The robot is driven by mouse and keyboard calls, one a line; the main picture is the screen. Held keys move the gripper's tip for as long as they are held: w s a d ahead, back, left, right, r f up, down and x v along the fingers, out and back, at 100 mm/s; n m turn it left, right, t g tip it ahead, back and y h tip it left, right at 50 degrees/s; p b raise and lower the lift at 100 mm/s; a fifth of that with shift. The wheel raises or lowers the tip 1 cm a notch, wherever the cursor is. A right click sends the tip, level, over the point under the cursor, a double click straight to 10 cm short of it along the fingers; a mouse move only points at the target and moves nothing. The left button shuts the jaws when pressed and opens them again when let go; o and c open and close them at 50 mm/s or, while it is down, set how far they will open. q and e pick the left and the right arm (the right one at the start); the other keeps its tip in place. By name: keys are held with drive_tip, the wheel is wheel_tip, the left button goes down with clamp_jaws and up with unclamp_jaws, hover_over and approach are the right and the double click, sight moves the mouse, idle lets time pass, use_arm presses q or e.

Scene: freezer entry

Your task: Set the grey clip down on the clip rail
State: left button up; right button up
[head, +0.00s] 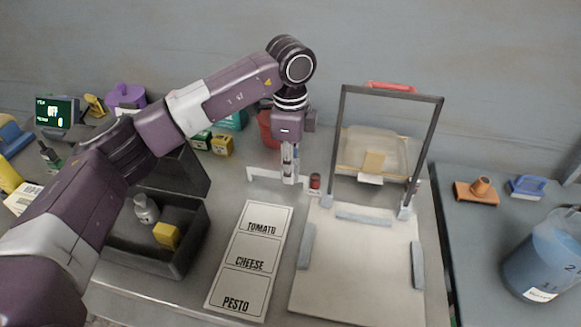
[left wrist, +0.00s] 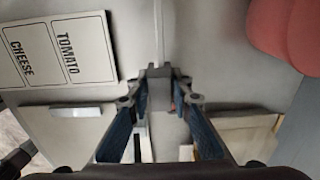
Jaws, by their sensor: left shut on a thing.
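My left gripper (head: 290,166) points straight down at the clip rail (head: 263,172), a low, pale, narrow bar on the steel counter behind the label card. The gripper is shut on the grey clip, which shows as a small grey block between the blue fingertips (left wrist: 161,97) in the left wrist view (left wrist: 160,88). The clip is at the right part of the rail, in line with it. Whether it touches the rail or hangs just above it I cannot tell. The fingers hide part of the rail. My right gripper is not in view.
The label card (head: 250,258) lies in front. A pale board with a hinged dark frame (head: 343,150) stands to the right. A small red-topped item (head: 315,182) is close to the gripper's right. A red container (head: 268,130) is behind. A dark bin (head: 190,262) sits at left.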

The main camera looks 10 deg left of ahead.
use_arm(q)
drive_tip(key=shift+s+d+f, duration=0.1)
drive_tip(key=shift+s+f, duration=0.15)
drive_tip(key=shift+f, duration=0.25)
drive_tip(key=o, duration=1)
wheel_tip(320, 180, up, 9)
drive_tip(key=shift+w+f, duration=0.1)
drive_tip(key=shift+w, duration=0.05)
